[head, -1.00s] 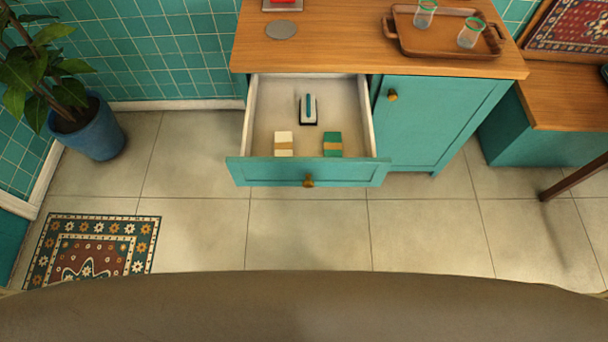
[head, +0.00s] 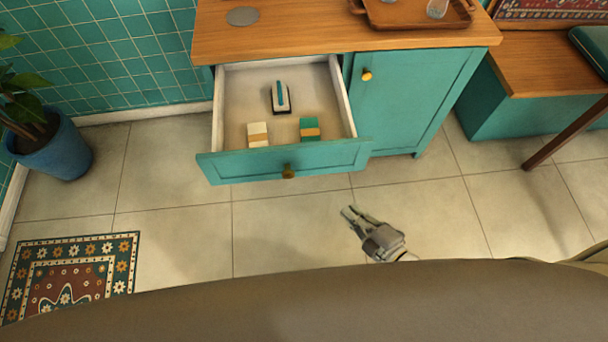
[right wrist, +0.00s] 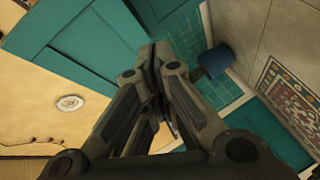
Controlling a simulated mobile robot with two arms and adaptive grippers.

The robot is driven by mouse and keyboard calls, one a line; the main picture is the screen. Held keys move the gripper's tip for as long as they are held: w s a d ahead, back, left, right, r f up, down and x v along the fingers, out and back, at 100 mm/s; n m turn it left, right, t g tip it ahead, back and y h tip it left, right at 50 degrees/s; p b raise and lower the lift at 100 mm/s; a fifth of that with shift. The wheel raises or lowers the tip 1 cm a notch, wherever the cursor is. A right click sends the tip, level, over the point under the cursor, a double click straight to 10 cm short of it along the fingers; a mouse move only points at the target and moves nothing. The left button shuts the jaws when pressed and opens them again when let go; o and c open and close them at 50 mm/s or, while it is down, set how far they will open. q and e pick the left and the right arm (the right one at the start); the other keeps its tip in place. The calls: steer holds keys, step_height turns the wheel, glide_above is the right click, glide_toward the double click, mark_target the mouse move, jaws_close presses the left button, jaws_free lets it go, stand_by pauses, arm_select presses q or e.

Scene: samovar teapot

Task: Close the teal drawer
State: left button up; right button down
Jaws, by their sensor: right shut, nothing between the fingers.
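The teal drawer (head: 240,166) is pulled well out of the teal cabinet (head: 412,112). It has a brass knob (head: 288,171) on its front. Inside lie a white box with a tan band (head: 258,134), a green box with a tan band (head: 309,128) and a small dark-and-white object with a teal stripe (head: 280,97). My right gripper (head: 348,212) is shut and empty, in front of the drawer and to the right of its knob, apart from it. Its shut fingers also show in the right wrist view (right wrist: 155,52). My left gripper is not in view.
A wooden tray with a glass (head: 415,14) and a grey disc (head: 243,16) are on the cabinet top. A potted plant (head: 55,150) stands at the left, and a patterned rug (head: 75,275) lies at lower left. The tiled floor before the drawer is clear.

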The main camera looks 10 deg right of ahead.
steer(key=a+r+n+y+b, duration=0.1)
steer(key=a+r+n+y, duration=0.35)
steer(key=r+n, duration=0.3)
glide_toward(288, 159)
steer(key=a, duration=0.2)
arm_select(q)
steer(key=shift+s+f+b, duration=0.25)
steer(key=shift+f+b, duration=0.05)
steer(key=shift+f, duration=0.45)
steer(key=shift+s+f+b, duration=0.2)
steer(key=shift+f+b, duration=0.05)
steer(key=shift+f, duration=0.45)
arm_select(e)
steer(key=shift+w+a+g+y, duration=0.15)
steer(key=shift+w+a+y, duration=0.1)
steer(key=shift+w, duration=0.65)
steer(key=shift+w+a+g+y, duration=0.15)
steer(key=shift+w+y, duration=0.05)
steer(key=shift+w, duration=0.7)
